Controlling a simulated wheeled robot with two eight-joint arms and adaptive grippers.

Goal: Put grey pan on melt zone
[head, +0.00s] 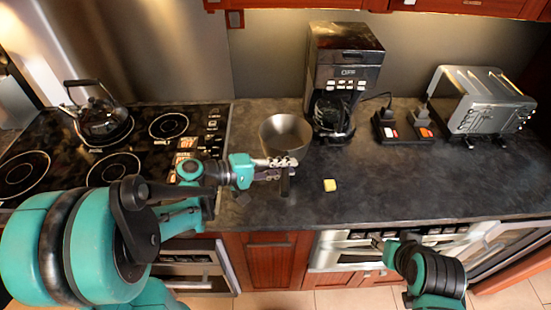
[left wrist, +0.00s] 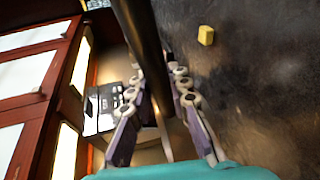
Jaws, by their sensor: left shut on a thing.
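The grey pan (head: 285,133) is at the middle of the dark counter, just right of the cooktop. My left gripper (head: 280,164) is shut on its dark handle, in front of the pan bowl. In the left wrist view the handle (left wrist: 145,35) runs between the two fingers of the left gripper (left wrist: 160,80). I cannot tell whether the pan touches the counter. The black cooktop (head: 142,143) has several ringed burner zones; its small labels are too blurred to show which is the melt zone. My right gripper (head: 388,245) is low in front of the oven, its fingers unclear.
A kettle (head: 101,122) stands on the cooktop's back-left zone. A coffee maker (head: 342,80) stands behind the pan. A small yellow block (head: 330,185) lies on the counter to the right. A toaster (head: 483,102) and a switch box (head: 405,127) are further right. The front-right counter is clear.

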